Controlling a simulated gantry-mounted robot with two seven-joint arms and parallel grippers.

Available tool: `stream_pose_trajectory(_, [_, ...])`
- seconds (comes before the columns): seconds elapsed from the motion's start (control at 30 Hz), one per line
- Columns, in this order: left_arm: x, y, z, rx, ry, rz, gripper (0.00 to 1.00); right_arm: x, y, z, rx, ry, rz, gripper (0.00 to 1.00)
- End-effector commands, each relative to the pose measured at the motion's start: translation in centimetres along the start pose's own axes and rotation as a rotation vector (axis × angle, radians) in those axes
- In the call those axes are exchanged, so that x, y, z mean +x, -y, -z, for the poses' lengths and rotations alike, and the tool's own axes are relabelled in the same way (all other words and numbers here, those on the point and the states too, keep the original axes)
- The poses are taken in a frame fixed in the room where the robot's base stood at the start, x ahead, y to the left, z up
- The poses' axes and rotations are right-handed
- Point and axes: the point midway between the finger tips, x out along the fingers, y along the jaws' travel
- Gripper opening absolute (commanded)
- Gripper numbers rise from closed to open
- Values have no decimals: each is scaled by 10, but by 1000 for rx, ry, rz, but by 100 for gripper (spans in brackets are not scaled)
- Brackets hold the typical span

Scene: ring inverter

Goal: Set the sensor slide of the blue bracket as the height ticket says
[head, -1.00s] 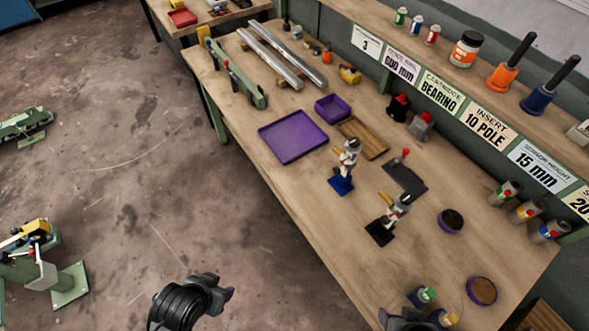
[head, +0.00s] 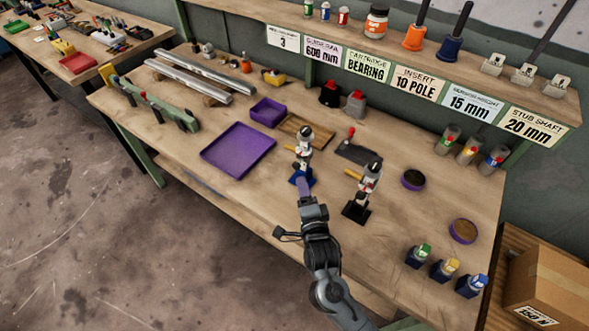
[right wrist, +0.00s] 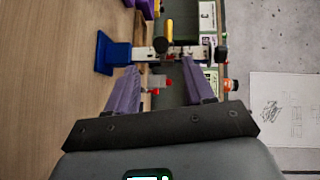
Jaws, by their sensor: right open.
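The blue bracket (head: 301,177) stands upright on the bench, with a blue foot and a pale column with dark and red parts. In the right wrist view its blue foot (right wrist: 112,53) is at left, and its column runs sideways to the right. The height ticket (head: 470,103) on the shelf edge reads "Sensor height 15 mm". My right gripper (head: 304,187) is close in front of the bracket. In the right wrist view the purple fingers of this gripper (right wrist: 165,78) are spread, with nothing held between them. The slide's exact setting is too small to read. My left gripper is out of view.
A similar bracket with a black foot (head: 356,212) stands close to the right. A purple tray (head: 238,150) lies to the left, a wooden tray (head: 290,127) behind. Several small bottles (head: 445,270) stand at the front right. Bare bench lies left of my right arm.

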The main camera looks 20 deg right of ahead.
Motion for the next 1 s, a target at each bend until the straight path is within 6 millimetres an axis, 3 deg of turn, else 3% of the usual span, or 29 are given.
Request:
stream_pose_trajectory(0.6, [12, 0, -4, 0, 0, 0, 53, 87, 1, 0, 0, -1, 4, 53])
stream_pose_trajectory(1.0, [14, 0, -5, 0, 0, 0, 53, 104, 2, 0, 1, -1, 3, 53])
